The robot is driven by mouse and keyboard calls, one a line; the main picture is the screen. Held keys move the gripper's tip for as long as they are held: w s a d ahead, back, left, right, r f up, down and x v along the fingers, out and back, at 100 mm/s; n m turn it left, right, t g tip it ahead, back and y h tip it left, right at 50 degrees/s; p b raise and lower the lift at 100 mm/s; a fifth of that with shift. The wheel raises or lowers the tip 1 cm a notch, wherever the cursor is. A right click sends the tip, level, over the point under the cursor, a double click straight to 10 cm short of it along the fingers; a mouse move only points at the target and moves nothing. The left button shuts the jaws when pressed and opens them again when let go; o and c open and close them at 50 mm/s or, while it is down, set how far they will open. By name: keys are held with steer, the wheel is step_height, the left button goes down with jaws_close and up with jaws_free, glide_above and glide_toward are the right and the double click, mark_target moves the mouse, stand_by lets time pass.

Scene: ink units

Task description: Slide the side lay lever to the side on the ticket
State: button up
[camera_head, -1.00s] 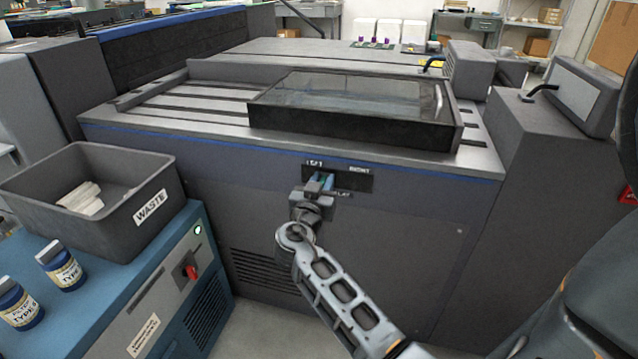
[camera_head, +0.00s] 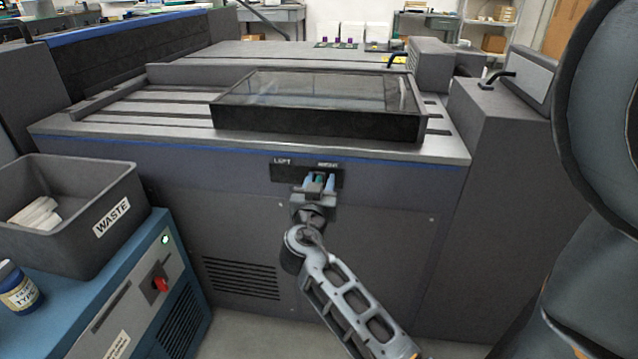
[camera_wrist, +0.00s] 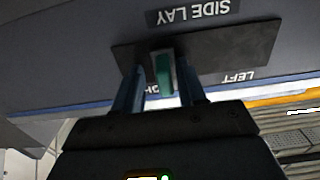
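The side lay lever (camera_wrist: 163,72) is a small green tab on a dark slotted plate (camera_wrist: 225,50) on the front of the machine. It stands near the RIGHT end of the plate, away from the LEFT label; the wrist view shows the labels upside down. My gripper (camera_head: 319,183) is at the plate, its two blue fingers on either side of the lever. In the wrist view, my gripper (camera_wrist: 161,80) shows small gaps between fingers and lever, so it looks open around it. The lever also shows in the head view (camera_head: 319,179). I see no readable ticket.
A glass-topped tray (camera_head: 315,125) sits on the machine top above the plate. At left, a grey WASTE bin (camera_head: 75,225) stands on a blue cabinet (camera_head: 130,300) with a red knob, beside a bottle (camera_head: 18,290). A grey cabinet (camera_head: 500,130) stands at right.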

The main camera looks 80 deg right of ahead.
steer(key=shift+a, duration=0.1)
steer(key=a, duration=0.7)
steer(key=shift+s+a, duration=0.3)
steer(key=a+f+n+t+y, duration=0.7)
steer(key=a+f+n, duration=0.2)
steer(key=a, duration=0.4)
steer(key=s+a+n+t+y, duration=0.2)
steer(key=a+y, duration=0.1)
steer(key=a, duration=0.3)
steer(key=s+a+n+t+y, duration=0.1)
steer(key=s+a+n+y, duration=0.15)
steer(key=a, duration=0.35)
steer(key=s+a+r+n+t+y, duration=0.4)
steer(key=s+a+r+y, duration=0.2)
steer(key=s+a+r, duration=0.35)
step_height(320, 180, up, 17)
steer(key=d+p, duration=0.2)
steer(key=p, duration=1.2)
steer(key=shift+p, duration=0.35)
